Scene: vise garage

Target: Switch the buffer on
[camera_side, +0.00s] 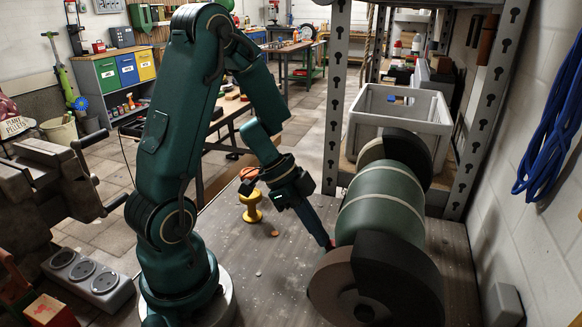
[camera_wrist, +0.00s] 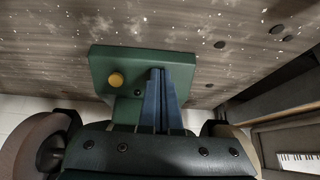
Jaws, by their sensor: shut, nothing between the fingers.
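The buffer (camera_side: 380,205) is a green rounded motor body with a dark-guarded wheel at each end, standing on the workbench at right. In the wrist view its green switch box (camera_wrist: 100,62) shows, with a round yellow button (camera_wrist: 116,79) on its face. My gripper (camera_side: 329,241) has its fingers together and empty, pointing down at the near left side of the buffer. A small red spot (camera_side: 332,243) shows by the fingertips. In the wrist view my blue fingers (camera_wrist: 160,72) overlap the box, right of the yellow button, and hide part of its face. I cannot tell whether they touch it.
The workbench (camera_side: 275,285) is mostly clear left of the buffer. A yellow spool-shaped object (camera_side: 251,206) stands behind my gripper. A grey crate (camera_side: 398,118) sits on the shelf behind the buffer. A grey socket strip (camera_side: 88,277) and a vise (camera_side: 45,190) are at left.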

